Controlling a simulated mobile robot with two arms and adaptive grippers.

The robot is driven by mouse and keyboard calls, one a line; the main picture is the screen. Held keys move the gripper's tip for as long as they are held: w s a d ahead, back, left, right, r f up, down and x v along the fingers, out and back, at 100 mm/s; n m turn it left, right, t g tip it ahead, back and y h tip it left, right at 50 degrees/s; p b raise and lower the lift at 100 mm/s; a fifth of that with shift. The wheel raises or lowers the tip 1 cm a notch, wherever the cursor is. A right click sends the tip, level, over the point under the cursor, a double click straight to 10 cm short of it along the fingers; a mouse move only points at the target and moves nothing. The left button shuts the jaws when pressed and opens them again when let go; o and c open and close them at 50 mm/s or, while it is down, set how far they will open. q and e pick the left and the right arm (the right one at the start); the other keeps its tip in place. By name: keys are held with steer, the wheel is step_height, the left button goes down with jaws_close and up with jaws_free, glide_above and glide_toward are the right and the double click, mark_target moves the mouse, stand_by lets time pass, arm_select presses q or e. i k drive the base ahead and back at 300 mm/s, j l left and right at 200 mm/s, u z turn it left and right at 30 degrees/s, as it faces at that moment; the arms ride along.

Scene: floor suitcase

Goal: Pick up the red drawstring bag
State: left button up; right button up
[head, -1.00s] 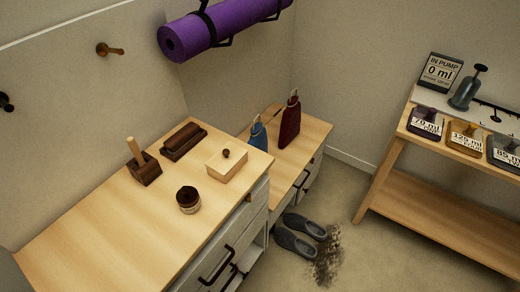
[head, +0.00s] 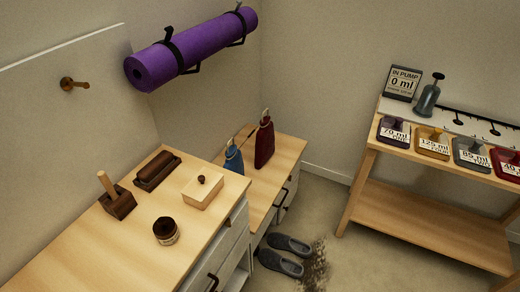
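The red drawstring bag (head: 265,143) is dark red and stands upright on the lower wooden cabinet (head: 285,157) in the corner, with a cord loop at its top. A blue drawstring bag (head: 234,158) stands just left of it, its lower part hidden behind the nearer, taller cabinet. Neither of my grippers shows in the head view.
The nearer cabinet top (head: 75,255) holds a wooden box (head: 203,190), a round jar (head: 166,231), a brush (head: 158,170) and a block with a handle (head: 117,201). Grey shoes (head: 283,255) lie on the floor by a dirt patch. A shelf table (head: 430,222) stands right.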

mark_target(265, 138)
steer(key=i+l+u, duration=0.15)
steer(key=u, duration=0.2)
steer(key=l+u, duration=0.3)
steer(key=i+l+u, duration=0.15)
steer(key=l+u, duration=0.2)
